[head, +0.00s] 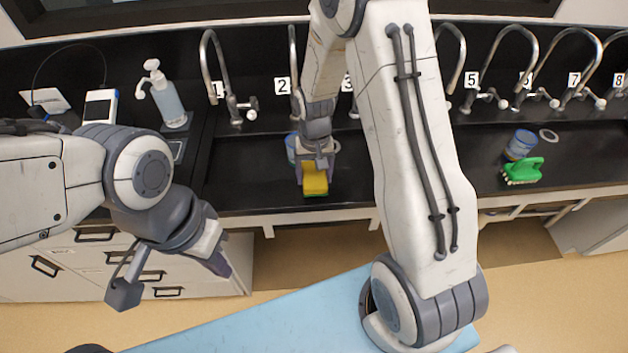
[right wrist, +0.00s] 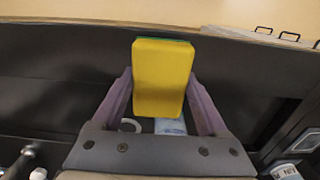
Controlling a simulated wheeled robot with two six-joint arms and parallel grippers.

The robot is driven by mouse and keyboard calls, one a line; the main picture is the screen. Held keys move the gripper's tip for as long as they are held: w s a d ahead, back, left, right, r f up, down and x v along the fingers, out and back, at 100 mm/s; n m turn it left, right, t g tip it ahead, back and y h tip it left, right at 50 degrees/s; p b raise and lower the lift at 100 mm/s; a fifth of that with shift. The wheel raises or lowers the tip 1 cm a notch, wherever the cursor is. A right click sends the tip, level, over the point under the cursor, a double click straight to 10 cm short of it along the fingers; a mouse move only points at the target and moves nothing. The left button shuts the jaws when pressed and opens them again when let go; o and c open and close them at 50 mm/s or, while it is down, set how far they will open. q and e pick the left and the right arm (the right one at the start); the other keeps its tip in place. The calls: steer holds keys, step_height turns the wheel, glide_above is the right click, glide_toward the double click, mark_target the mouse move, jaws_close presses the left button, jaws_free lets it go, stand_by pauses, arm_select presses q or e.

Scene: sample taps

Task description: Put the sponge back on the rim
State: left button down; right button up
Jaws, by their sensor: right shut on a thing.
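A yellow sponge (head: 315,180) with a green layer is over the front part of the black bench in the head view. My right gripper (head: 314,167) is shut on it. In the right wrist view the sponge (right wrist: 163,78) sits between the two fingers, its green side along the far edge. The black front rim (head: 345,207) of the bench runs just below the sponge in the head view; I cannot tell whether they touch. My left gripper (head: 217,262) hangs in front of the drawers, away from the sponge; its jaw opening is unclear.
A blue-labelled tub (head: 291,147) stands behind my right gripper. Another tub (head: 521,145) and a green brush (head: 522,171) are at the right. Numbered taps line the back. A pump bottle (head: 166,97) stands at the left.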

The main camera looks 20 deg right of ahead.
mark_target(314, 184)
step_height(314, 184, down, 3)
steer(key=shift+r+p, duration=0.2)
steer(key=shift+p, duration=0.1)
steer(key=shift+f, duration=0.3)
steer(key=shift+f, duration=0.15)
